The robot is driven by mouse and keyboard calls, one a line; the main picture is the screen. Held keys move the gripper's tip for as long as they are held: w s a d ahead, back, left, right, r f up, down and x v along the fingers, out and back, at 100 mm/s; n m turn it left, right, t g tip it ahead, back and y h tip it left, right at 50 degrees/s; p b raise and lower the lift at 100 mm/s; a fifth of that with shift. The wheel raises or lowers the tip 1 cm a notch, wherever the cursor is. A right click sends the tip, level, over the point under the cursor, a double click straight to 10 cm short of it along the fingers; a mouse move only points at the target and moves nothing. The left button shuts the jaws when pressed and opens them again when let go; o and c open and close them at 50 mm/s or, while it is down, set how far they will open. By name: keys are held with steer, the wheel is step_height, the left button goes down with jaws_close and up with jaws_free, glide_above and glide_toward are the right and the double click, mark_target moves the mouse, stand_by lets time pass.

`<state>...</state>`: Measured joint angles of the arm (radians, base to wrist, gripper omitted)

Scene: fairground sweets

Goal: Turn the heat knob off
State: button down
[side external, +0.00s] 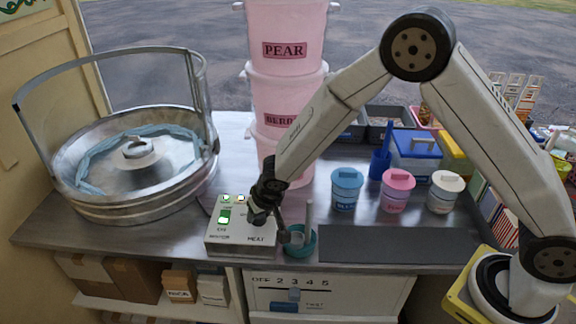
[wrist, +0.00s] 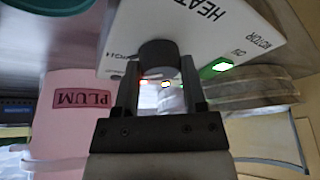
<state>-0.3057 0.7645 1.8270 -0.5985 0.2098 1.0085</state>
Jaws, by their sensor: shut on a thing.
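The pale control box (side external: 228,240) sits at the front of the metal counter, with a lit green motor switch (side external: 224,216) and small lamps at its back edge. The box's panel (wrist: 235,35) also shows in the wrist view, its HEAT lettering upside down. The dark round heat knob (wrist: 158,53) is between the two fingers of my gripper (wrist: 158,68), which is shut on it. In the side view my gripper (side external: 266,203) points down at the box's right part and mostly hides the knob. The knob's pointer and exact setting are hidden.
A teal cup (side external: 300,245) with a scoop stands close right of the box. The round metal floss bowl (side external: 140,203) is at left. Stacked pink tubs (side external: 285,90) rise behind my gripper. Blue, pink and white jars stand farther right, behind a bare dark mat (side external: 395,245).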

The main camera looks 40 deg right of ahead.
steer(key=shift+n+y, duration=0.4)
steer(key=shift+n, duration=0.8)
steer(key=shift+c, duration=0.7)
jaws_free()
steer(key=shift+r, duration=0.15)
steer(key=v, duration=0.7)
steer(key=shift+r, duration=0.25)
steer(key=shift+s, duration=0.15)
